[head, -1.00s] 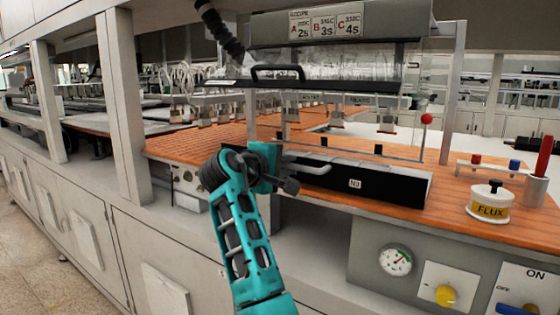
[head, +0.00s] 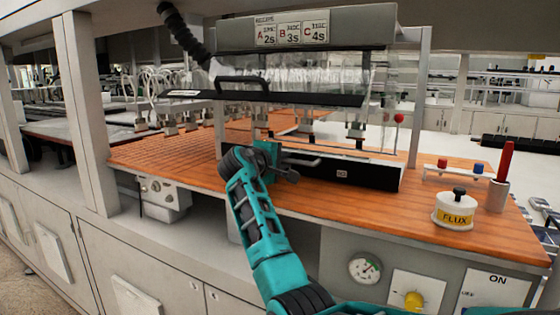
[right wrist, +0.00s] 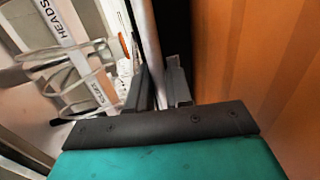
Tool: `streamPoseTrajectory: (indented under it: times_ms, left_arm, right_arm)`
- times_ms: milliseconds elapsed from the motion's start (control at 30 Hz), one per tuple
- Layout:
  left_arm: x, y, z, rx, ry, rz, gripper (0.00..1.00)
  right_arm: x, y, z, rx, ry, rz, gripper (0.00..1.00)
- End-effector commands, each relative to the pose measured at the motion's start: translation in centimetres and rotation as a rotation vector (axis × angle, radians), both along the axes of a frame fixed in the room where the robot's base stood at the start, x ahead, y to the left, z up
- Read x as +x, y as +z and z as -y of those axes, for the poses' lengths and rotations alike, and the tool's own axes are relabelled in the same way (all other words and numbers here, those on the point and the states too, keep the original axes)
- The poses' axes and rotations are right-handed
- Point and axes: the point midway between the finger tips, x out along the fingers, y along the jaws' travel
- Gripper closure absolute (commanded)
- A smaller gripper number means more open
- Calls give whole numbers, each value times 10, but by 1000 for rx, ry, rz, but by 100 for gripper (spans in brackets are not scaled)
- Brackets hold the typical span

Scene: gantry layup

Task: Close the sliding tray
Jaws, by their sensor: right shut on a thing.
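The sliding tray (head: 365,174) is a long black box with a small white label, low under the hooded machine on the wooden bench. Its pale bar handle (head: 302,162) is at the left part of its front. My right gripper (head: 287,171) is at this handle and shut on it. In the right wrist view a light bar (right wrist: 150,50) runs between the two dark fingers of the right gripper (right wrist: 158,88). The fingers partly hide the handle, and the tray's left end is behind my gripper. My left gripper is in neither view.
A clear hood with a black handle (head: 256,80) stands above the tray. A flux jar (head: 455,210), a red cylinder in a holder (head: 499,188) and a small rack (head: 455,174) stand at right. Knobs and a gauge (head: 365,267) are on the front panel. The wooden bench at left is mostly clear.

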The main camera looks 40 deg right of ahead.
Motion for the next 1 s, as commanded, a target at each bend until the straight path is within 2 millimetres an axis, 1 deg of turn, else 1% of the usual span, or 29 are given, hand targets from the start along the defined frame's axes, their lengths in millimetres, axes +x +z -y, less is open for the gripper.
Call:
streamPoseTrajectory:
  times_ms: [33, 133, 167, 300, 567, 667, 767, 1000]
  left_arm:
    - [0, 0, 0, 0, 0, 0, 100]
    - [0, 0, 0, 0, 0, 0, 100]
    - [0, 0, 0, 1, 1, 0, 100]
    - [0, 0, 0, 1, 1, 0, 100]
    - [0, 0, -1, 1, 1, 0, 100]
    - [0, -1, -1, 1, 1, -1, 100]
    - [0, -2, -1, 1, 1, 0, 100]
    - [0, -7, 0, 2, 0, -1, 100]
  right_arm:
    - [0, 4, 2, -6, 1, 6, 100]
    - [0, 4, 3, -7, 1, 7, 100]
    - [0, 5, 3, -8, 1, 8, 78]
    - [0, 4, 3, -7, 0, 6, 65]
    - [-1, 5, 2, -8, 0, 7, 65]
    - [-3, 5, -5, -7, 1, 5, 65]
    - [-8, 7, -19, -6, 3, 7, 65]
    - [-28, 16, -68, -3, 5, 7, 65]
